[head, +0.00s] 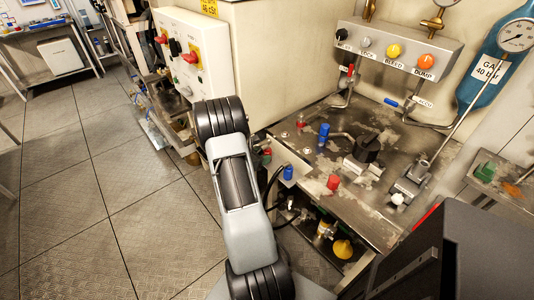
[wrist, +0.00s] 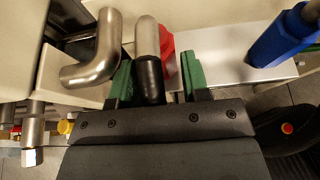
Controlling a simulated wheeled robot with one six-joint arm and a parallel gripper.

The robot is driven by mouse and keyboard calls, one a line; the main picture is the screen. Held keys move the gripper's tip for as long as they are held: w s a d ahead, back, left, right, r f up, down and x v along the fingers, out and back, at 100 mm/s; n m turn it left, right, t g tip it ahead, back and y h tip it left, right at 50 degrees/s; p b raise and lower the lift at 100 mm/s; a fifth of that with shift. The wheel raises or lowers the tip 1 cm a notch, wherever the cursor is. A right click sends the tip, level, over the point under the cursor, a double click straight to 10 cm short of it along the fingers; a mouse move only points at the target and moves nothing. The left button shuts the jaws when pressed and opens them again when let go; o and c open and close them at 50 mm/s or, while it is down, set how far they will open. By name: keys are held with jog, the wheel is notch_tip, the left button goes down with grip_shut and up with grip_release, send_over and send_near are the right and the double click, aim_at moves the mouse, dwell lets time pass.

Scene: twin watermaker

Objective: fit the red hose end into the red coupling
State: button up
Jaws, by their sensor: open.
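In the wrist view my gripper (wrist: 158,84) is open, with a green fingertip on each side. Between the fingertips stands a bent metal pipe end with a black sleeve (wrist: 149,78); I cannot tell whether either finger touches it. A red part (wrist: 166,55) shows just behind and to the right of it, partly hidden. I cannot tell whether this is the hose end or the coupling. In the head view, a small red fitting (head: 266,154) shows beside my arm, and a red cap (head: 333,182) is on the bench's front edge. My gripper is hidden there by my arm.
A thick metal elbow pipe (wrist: 96,60) is close left of the gripper in the wrist view. A blue fitting (wrist: 284,36) is at upper right. In the head view, a blue fitting (head: 288,172) and dark hoses (head: 271,186) crowd the bench front; the floor (head: 110,180) at left is clear.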

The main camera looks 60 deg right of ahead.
jog(key=shift+x, duration=1.55)
jog(key=shift+c, duration=0.4)
jog(key=c, duration=0.5)
jog(key=shift+c, duration=0.2)
jog(key=shift+r, duration=0.15)
jog(key=shift+r, duration=0.65)
jog(key=s+a+r, duration=0.2)
jog(key=a+r, duration=0.3)
jog(key=a, duration=0.1)
jog(key=s+a+r+p, duration=0.1)
jog(key=s+a+r, duration=0.1)
jog(key=a+r, duration=0.4)
jog(key=shift+s+a+r, duration=0.25)
jog(key=shift+s+a, duration=0.15)
jog(key=shift+a, duration=0.25)
